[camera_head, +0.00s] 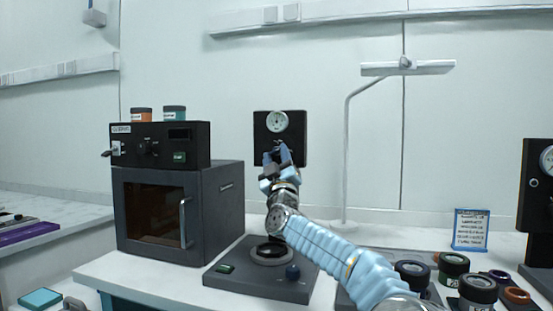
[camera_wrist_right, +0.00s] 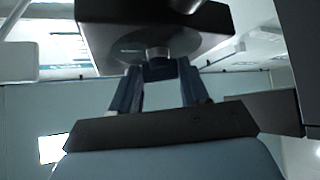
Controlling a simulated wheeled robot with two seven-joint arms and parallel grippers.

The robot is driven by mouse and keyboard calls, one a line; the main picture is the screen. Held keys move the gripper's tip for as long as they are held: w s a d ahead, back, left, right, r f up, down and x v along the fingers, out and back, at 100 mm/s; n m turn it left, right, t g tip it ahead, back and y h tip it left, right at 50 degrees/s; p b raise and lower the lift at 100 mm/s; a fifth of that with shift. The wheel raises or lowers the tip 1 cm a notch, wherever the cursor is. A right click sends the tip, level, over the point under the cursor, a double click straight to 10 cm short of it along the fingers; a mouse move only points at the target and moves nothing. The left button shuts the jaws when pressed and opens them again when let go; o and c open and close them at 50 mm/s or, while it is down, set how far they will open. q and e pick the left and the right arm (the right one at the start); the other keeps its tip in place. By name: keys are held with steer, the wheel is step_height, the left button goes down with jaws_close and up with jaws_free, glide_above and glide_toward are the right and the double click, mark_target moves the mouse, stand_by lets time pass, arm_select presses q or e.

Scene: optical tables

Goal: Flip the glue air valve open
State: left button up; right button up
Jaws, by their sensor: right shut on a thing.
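My right gripper (camera_head: 278,154) is raised at the front of a black gauge box (camera_head: 298,148) with a round white dial. In the right wrist view its two fingers (camera_wrist_right: 157,85) close on a small metallic part (camera_wrist_right: 157,53) by a round disc on the dark box. The fingers and arm hide most of that part in the head view, so I cannot tell its lever position. I cannot tell for certain that it is the glue air valve. A small lever (camera_head: 108,153) also sticks out from the black control unit (camera_head: 195,143) at left. My left gripper is not in view.
A dark oven-like box (camera_head: 222,205) with a window and handle stands under the control unit. A black base plate (camera_head: 240,285) lies below my right arm. Several jars, including one (camera_head: 478,289), and a framed sign (camera_head: 470,230) are at right. A lamp post (camera_head: 347,160) rises behind.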

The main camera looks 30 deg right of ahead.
steer(key=shift+f+m, duration=0.1)
steer(key=shift+m, duration=0.2)
steer(key=shift+w+a+f+m+g+h+b, duration=0.1)
steer(key=shift+m+g+h+b, duration=0.3)
steer(key=shift+m+h, duration=0.7)
steer(key=shift+w+a+m+g+h+b, duration=0.1)
steer(key=shift+m+g+h+b, duration=0.25)
steer(key=shift+m+h, duration=0.75)
steer(key=shift+w+a+m+g+h, duration=0.1)
steer(key=shift+m+g+h, duration=1.05)
steer(key=shift+m, duration=0.6)
steer(key=shift+w+m+g+h, duration=0.1)
steer(key=shift+m+g+h, duration=0.8)
steer(key=shift+m+h, duration=0.65)
steer(key=shift+s+m, duration=0.1)
steer(key=shift+m, duration=0.5)
steer(key=o, duration=1.1)
steer(key=shift+c, duration=0.2)
